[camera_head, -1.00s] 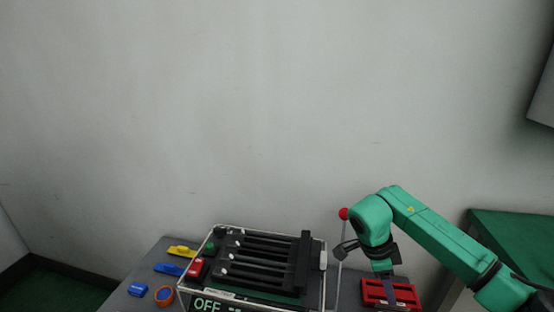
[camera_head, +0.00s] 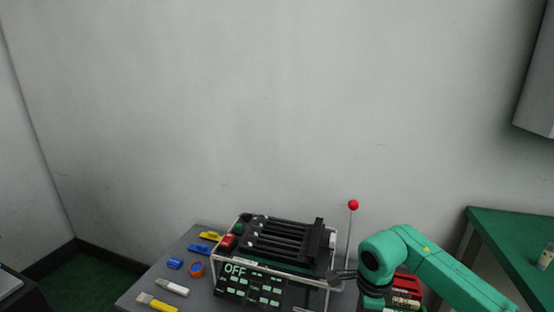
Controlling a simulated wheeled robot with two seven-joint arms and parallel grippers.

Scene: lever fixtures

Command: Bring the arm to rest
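My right arm, green, comes in from the right, and its dark gripper (camera_head: 345,276) is low beside the right end of the control box (camera_head: 262,275). The fingers are small and partly merge with the dark box and lever base, so I cannot tell whether they are open or shut or touching the lever. A thin lever with a red ball knob (camera_head: 353,204) stands nearly upright behind the gripper. The box has black slots on top and a lit panel reading "OFF". My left gripper is out of view.
A grey table (camera_head: 205,287) carries the box. A red case (camera_head: 407,288) is partly behind my arm. A green table (camera_head: 510,240) stands at right.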

